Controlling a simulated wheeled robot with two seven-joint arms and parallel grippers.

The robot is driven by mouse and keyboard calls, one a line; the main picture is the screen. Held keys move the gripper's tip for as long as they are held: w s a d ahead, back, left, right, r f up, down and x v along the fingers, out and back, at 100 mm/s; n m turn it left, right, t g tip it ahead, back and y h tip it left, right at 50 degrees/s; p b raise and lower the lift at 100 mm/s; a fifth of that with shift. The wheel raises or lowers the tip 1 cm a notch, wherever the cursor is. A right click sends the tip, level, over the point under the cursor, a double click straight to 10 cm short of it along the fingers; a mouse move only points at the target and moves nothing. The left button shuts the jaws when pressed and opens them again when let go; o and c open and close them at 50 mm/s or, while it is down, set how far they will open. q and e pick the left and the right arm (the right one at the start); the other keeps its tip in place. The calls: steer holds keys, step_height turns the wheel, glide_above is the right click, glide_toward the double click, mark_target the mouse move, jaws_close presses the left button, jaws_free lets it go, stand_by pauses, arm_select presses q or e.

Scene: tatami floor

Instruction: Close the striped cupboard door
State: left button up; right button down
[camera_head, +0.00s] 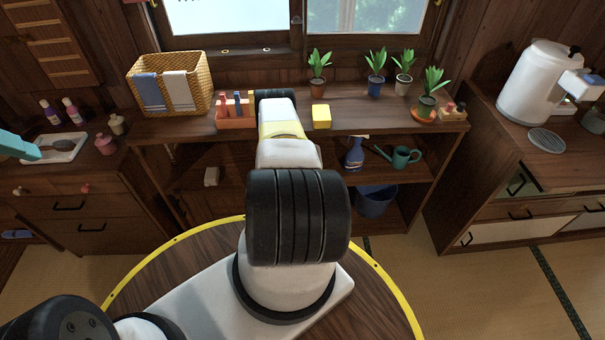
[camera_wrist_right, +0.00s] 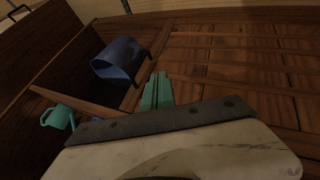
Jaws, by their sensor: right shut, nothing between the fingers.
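In the head view my right arm hides this gripper and the middle of the low cupboard (camera_head: 445,123). A teal part at the left edge looks like my left gripper (camera_head: 18,146); its jaws are not clear.
A blue bucket (camera_head: 376,199), green watering can (camera_head: 404,157) and blue spray bottle (camera_head: 354,153) stand in the open compartments. The cupboard top holds a basket (camera_head: 196,75), an orange caddy (camera_head: 233,120), a yellow block (camera_head: 321,117) and potted plants. Tatami floor is clear at right.

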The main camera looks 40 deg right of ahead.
steer(key=d+f, duration=0.7)
steer(key=d, duration=0.2)
steer(key=shift+f, duration=0.25)
steer(key=shift+d, duration=0.2)
